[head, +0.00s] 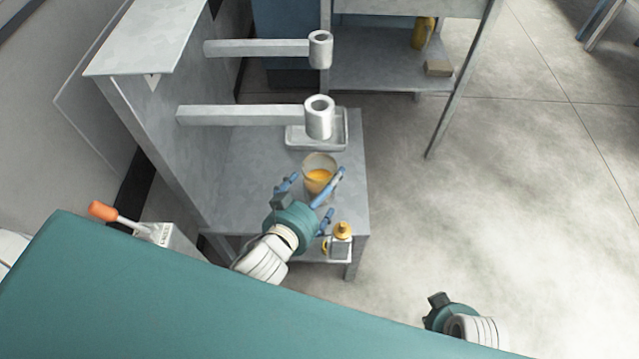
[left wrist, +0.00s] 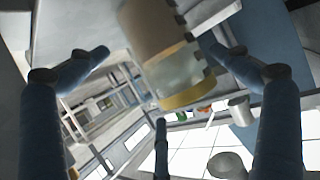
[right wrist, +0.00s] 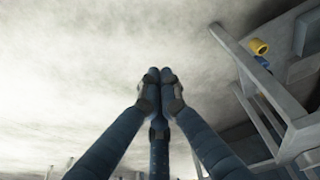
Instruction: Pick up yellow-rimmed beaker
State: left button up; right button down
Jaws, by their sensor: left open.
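The yellow-rimmed beaker (head: 319,163), clear with orange liquid inside, stands upright on the grey metal shelf near its middle. My left gripper (head: 317,181) is open at the beaker's near side, its blue fingers spread to either side of it. In the left wrist view the beaker (left wrist: 180,72) shows between the spread fingers (left wrist: 165,75), with its yellow rim toward the bottom of the picture. I cannot tell whether any finger touches it. My right gripper (right wrist: 158,78) has its fingertips together and looks empty, away from the shelf.
Two grey arms end in upright sleeves (head: 319,117) (head: 320,50) above the shelf, beyond the beaker. A shallow tray (head: 297,138) lies behind the beaker. A small yellow-topped bottle (head: 341,238) stands near my left gripper. The floor at right is clear.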

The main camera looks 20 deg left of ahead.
aim_at(331, 173)
pick_arm(q)
jog(key=x, duration=0.4)
jog(key=shift+a+f+b, duration=0.2)
jog(key=shift+f+b, duration=0.15)
jog(key=shift+b, duration=0.05)
jog(key=c, duration=1.4)
jog(key=shift+r, duration=0.1)
jog(key=shift+c, duration=0.3)
pick_arm(e)
notch_tip(331, 173, up, 4)
jog(key=shift+f, duration=0.1)
pick_arm(q)
jog(key=shift+r, duration=0.1)
